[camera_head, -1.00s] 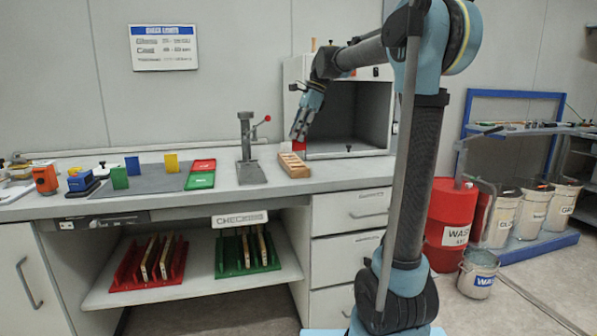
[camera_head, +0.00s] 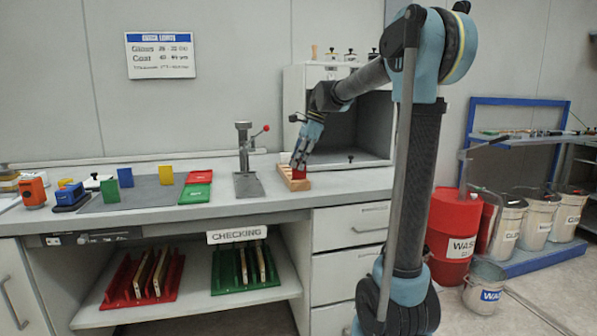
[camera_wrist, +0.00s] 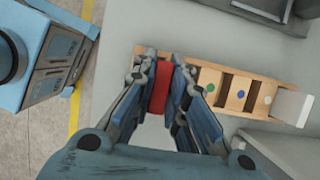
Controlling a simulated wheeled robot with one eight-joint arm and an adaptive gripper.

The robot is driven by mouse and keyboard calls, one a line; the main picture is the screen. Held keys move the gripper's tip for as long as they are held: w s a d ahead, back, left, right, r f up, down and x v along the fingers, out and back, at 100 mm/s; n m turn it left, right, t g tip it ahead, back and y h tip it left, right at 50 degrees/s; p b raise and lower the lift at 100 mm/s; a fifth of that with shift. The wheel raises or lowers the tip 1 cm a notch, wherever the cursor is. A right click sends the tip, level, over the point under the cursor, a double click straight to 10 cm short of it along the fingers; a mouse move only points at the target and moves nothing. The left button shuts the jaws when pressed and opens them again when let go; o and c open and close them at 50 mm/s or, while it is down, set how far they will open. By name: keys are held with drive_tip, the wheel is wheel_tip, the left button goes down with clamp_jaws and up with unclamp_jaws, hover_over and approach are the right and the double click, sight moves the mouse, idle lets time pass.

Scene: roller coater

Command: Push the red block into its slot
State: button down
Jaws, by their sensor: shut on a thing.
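The red block (camera_wrist: 160,87) is between the two fingers of my gripper (camera_wrist: 162,95) in the wrist view, and the gripper is shut on it. The block is at the left end of a wooden slotted rack (camera_wrist: 222,67). Green, blue and white dots mark the rack's other slots, which look empty. In the head view the red block (camera_head: 299,174) shows low at the rack (camera_head: 287,178), just below my gripper (camera_head: 300,162). The fingers hide part of the block and its slot, so I cannot tell how deep it sits.
A grey press stand (camera_head: 243,160) with a red-knobbed lever stands left of the rack. An open grey cabinet (camera_head: 295,105) is behind it. Red (camera_head: 199,177) and green (camera_head: 194,194) panels lie farther left. Bench surface in front of the rack is clear.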

wheel_tip(320, 180, down, 3)
drive_tip(key=shift+r, duration=0.1)
drive_tip(key=c, duration=1.6)
unclamp_jaws()
drive_tip(key=shift+r, duration=0.1)
drive_tip(key=v, duration=1.2)
drive_tip(key=s+d+f+n+t+h, duration=0.1)
drive_tip(key=s+d+f+n, duration=0.4)
drive_tip(key=s+f, duration=0.6)
drive_tip(key=s+d+f+n+t+h, duration=0.1)
drive_tip(key=s+d+f+n, duration=0.4)
drive_tip(key=s+f, duration=0.5)
drive_tip(key=s+d+f+n+t+h, duration=0.1)
drive_tip(key=s+d+f+n, duration=0.4)
drive_tip(key=s+f, duration=0.6)
drive_tip(key=shift+s+d+f+h, duration=0.3)
drive_tip(key=shift+s+d+h, duration=0.3)
drive_tip(key=shift+d, duration=0.4)
drive_tip(key=shift+w, duration=0.1)
